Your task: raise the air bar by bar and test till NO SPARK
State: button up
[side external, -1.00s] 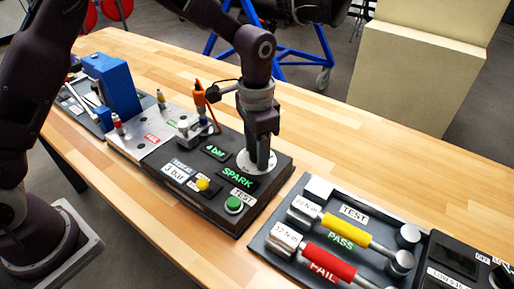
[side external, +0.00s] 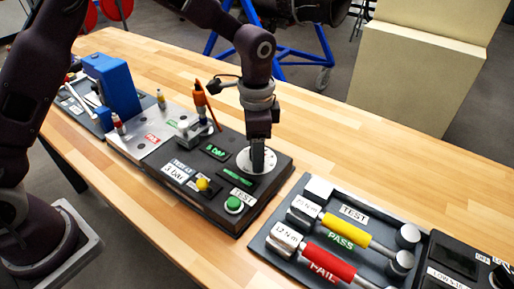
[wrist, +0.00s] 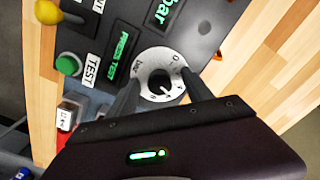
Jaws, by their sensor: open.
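The round silver air dial (side external: 250,165) with a marked scale sits on the dark test box (side external: 222,226). It also shows in the wrist view (wrist: 154,90). My gripper (side external: 258,170) points down at the dial. In the wrist view its two fingers (wrist: 163,92) stand apart, one on each side of the dial's middle; I cannot tell whether they touch it. The pressure display (side external: 215,151) seems to read 5 bar. The result display (wrist: 122,46) reads PRESS TEST. The green TEST button (side external: 233,203) is beside the dial, clear of my gripper.
A yellow knob (side external: 202,185) is near the TEST button. An orange tool (side external: 201,98) stands behind the box. A metal plate (side external: 140,140) and blue block (side external: 115,82) lie left. A tray with yellow (side external: 344,231) and red (side external: 328,263) handled tools is at right.

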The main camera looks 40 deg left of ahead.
jog(key=shift+r, duration=2.5)
jog(key=shift+c, duration=0.4)
